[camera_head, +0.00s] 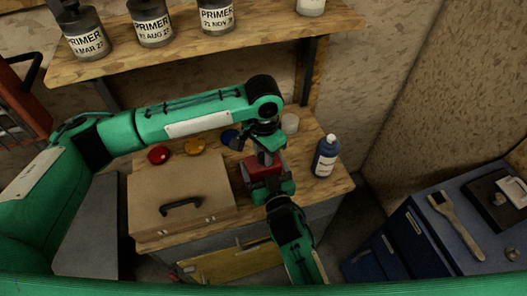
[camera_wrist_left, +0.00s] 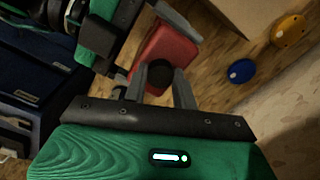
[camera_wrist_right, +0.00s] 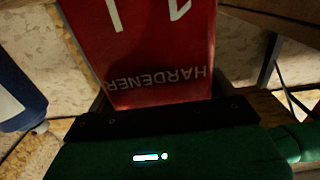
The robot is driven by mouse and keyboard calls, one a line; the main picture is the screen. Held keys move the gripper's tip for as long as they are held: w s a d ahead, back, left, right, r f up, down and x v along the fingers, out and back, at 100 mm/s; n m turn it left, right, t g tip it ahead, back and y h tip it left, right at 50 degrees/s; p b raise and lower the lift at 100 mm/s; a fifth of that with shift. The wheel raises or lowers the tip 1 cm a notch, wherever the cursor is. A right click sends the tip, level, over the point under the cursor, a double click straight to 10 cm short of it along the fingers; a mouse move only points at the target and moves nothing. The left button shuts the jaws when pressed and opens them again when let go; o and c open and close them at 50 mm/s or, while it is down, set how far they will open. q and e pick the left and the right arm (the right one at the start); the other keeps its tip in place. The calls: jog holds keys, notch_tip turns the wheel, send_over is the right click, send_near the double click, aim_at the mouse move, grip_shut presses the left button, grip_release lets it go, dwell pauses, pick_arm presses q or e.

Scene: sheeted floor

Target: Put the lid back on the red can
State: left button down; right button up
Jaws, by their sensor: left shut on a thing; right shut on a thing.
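The red can (camera_head: 264,172) is a boxy tin near the front right of the wooden bench. It also shows in the left wrist view (camera_wrist_left: 172,45), and its HARDENER lettering faces the right wrist camera (camera_wrist_right: 150,60). My right gripper (camera_head: 270,190) is shut on the can from the front. My left gripper (camera_head: 265,155) is directly above the can, shut on a dark round lid (camera_wrist_left: 160,75). The lid overlaps the can's top in the left wrist view. I cannot tell whether it touches the can's opening, which is hidden.
Red (camera_head: 159,154), yellow (camera_head: 195,146) and blue (camera_head: 230,138) discs lie behind the closed brown case (camera_head: 175,190). A dark blue bottle (camera_head: 326,157) stands right of the can, a pale cup (camera_head: 290,123) behind it. A shelf (camera_head: 190,38) with primer tins hangs above.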

pick_arm(q)
jog(key=m, duration=0.9)
jog(key=shift+m, duration=0.3)
jog(key=m, duration=0.7)
jog(key=shift+m, duration=0.4)
jog(key=m, duration=0.4)
jog(key=shift+m, duration=0.4)
jog(key=m, duration=1)
jog(key=shift+f+m, duration=0.1)
jog(key=shift+m, duration=0.2)
jog(key=c, duration=1.1)
grip_release()
